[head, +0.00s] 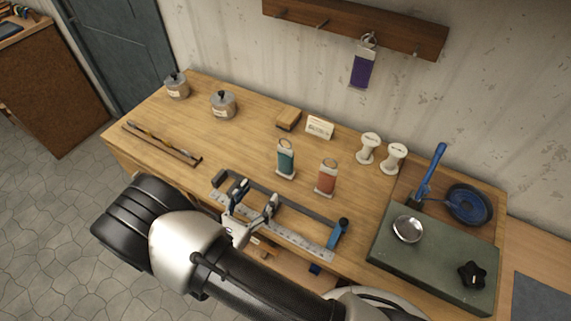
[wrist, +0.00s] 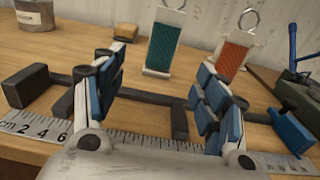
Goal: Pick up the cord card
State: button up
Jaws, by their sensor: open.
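Three cord cards show in the head view. A teal card (head: 286,160) and an orange card (head: 326,178) stand upright on the workbench, each with a ring on top. A purple card (head: 361,70) hangs by a ring from the wall rack. My gripper (head: 254,200) is open and empty above the front part of the bench, short of the teal card. In the wrist view, the teal card (wrist: 165,45) stands beyond the gap between my fingers (wrist: 156,78), and the orange card (wrist: 236,53) stands beyond the right finger. Neither card is touched.
A dark bar clamp (head: 300,209) and a steel ruler (head: 303,243) lie under and beside my gripper. Two white spools (head: 368,148) and a green box (head: 435,258) stand right. A small wooden block (head: 288,119) and white label (head: 320,127) stand behind the cards.

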aim_at(283, 162)
jog(key=b+x, duration=0.1)
jog(key=x, duration=0.8)
jog(key=shift+w+d, duration=0.1)
jog(key=shift+w, duration=0.05)
jog(key=shift+d+r+b+x, duration=0.1)
jog(key=shift+r+b+x, duration=0.1)
jog(key=shift+x, duration=0.7)
jog(key=shift+d+r+b+x, duration=0.1)
jog(key=shift+b+x, duration=0.05)
jog(key=shift+x, duration=0.75)
jog(key=shift+r+b+x, duration=0.1)
jog(key=shift+b+x, duration=0.1)
jog(key=shift+x, duration=0.7)
jog(key=c, duration=1.2)
notch_tip(283, 162, up, 20)
jog(key=p, duration=0.5)
